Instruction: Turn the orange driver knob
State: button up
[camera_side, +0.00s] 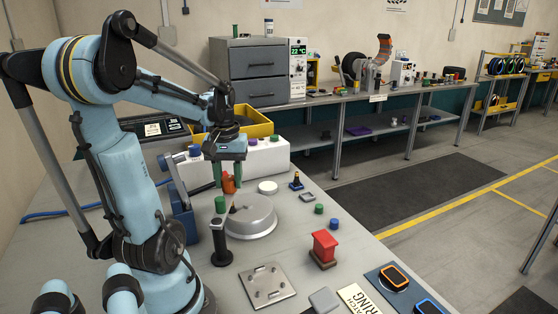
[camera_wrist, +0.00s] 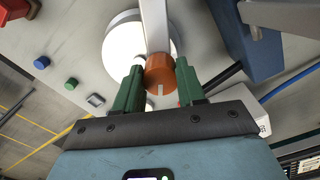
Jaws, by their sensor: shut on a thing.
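The orange driver knob (camera_wrist: 160,74) sits between the two green fingers of my gripper (camera_wrist: 159,90) in the wrist view. It bears a pale line mark on the side facing the camera. In the side view, the gripper (camera_side: 228,174) points down and the orange knob (camera_side: 228,186) shows at its fingertips. The fingers are shut on the knob. A pale grey bar (camera_wrist: 154,22) runs up from the knob in the wrist view, over a round pale disc (camera_wrist: 123,43). In the side view, a grey round drum (camera_side: 250,222) stands just in front of the knob.
A blue lever device (camera_side: 183,215) is left of my gripper. A white box (camera_side: 262,157) and yellow bin (camera_side: 250,121) stand behind. A red block (camera_side: 325,245) and metal plate (camera_side: 267,285) lie toward the front.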

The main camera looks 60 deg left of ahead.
aim_at(229, 179)
jog(key=o, duration=1.1)
jog(key=shift+c, duration=0.2)
jog(key=shift+r, duration=0.1)
notch_tip(229, 179, up, 12)
